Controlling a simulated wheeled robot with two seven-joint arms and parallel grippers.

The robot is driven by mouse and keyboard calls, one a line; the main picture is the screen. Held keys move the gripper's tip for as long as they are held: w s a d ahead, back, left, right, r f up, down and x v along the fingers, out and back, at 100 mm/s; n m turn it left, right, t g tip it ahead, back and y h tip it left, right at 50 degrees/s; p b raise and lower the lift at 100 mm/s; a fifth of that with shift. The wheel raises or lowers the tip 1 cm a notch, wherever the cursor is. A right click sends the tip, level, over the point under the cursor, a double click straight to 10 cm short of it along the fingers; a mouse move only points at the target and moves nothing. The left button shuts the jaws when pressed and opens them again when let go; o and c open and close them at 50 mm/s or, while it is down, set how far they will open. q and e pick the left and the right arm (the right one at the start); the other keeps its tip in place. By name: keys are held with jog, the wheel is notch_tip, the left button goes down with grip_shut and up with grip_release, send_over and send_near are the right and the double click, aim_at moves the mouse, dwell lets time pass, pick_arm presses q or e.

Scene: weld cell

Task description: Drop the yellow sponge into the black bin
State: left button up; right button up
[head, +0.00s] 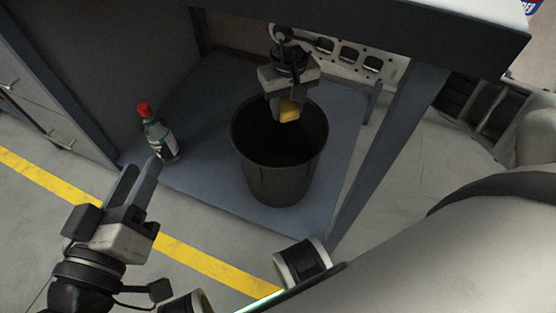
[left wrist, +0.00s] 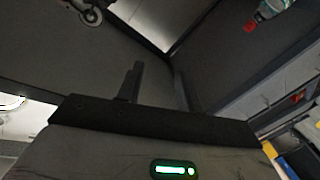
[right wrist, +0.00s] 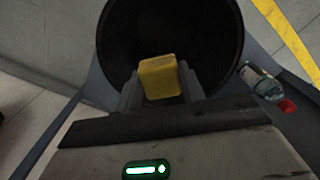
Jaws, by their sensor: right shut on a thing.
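The yellow sponge (head: 289,111) is held between the fingers of my right gripper (head: 280,103), over the far part of the bin's mouth. In the right wrist view the sponge (right wrist: 159,77) sits between the two fingers with the dark bin opening behind it. The black bin (head: 279,184) stands upright on a blue-grey shelf; its inside is too dark to see into. My left gripper (head: 139,187) is empty, its fingers apart, in front of the shelf at the left. In the left wrist view its fingers (left wrist: 158,84) also show a gap.
A bottle with a red cap (head: 159,136) stands on the shelf (head: 205,190) left of the bin. A yellow floor line (head: 200,260) crosses the open floor in front.

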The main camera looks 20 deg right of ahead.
pick_arm(q)
jog(key=shift+r, duration=0.15)
pick_arm(e)
jog(key=o, duration=1)
jog(key=shift+o, duration=0.2)
jog(key=shift+r, duration=0.1)
notch_tip(320, 180, up, 6)
jog(key=shift+r+p, duration=0.1)
jog(key=shift+p, duration=1.05)
jog(key=shift+r, duration=0.6)
pick_arm(q)
jog(key=shift+s+a+f+m+g+y, duration=0.15)
jog(key=shift+f+m+y, duration=0.1)
jog(key=shift+f, duration=0.15)
jog(key=shift+a+f+m+g+y, duration=0.15)
jog(key=shift+f+y, duration=0.1)
jog(key=shift+f, duration=0.15)
pick_arm(e)
jog(key=shift+f, duration=0.15)
